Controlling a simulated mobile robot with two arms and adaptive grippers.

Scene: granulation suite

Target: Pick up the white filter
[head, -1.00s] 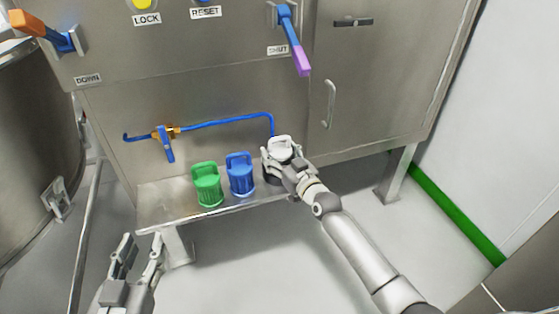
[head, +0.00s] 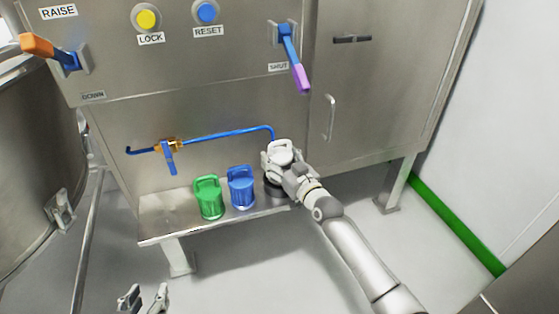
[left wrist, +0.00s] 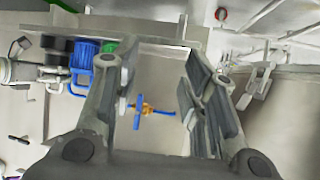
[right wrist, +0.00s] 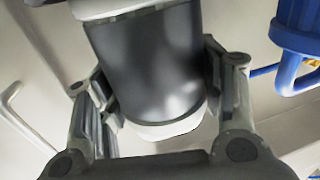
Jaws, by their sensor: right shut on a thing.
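The white filter (head: 281,152) is at the right end of the low steel shelf (head: 160,215), with its white top showing in the head view. My right gripper (head: 283,164) is shut on it from the front right. In the right wrist view its dark grey cylinder body (right wrist: 150,62) with pale ends sits between the fingers (right wrist: 155,85).
A blue filter (head: 242,188) and a green filter (head: 209,198) stand on the shelf left of the white one. A blue pipe with a valve (head: 168,148) runs behind them. The steel cabinet (head: 220,95) rises behind. Floor in front is clear.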

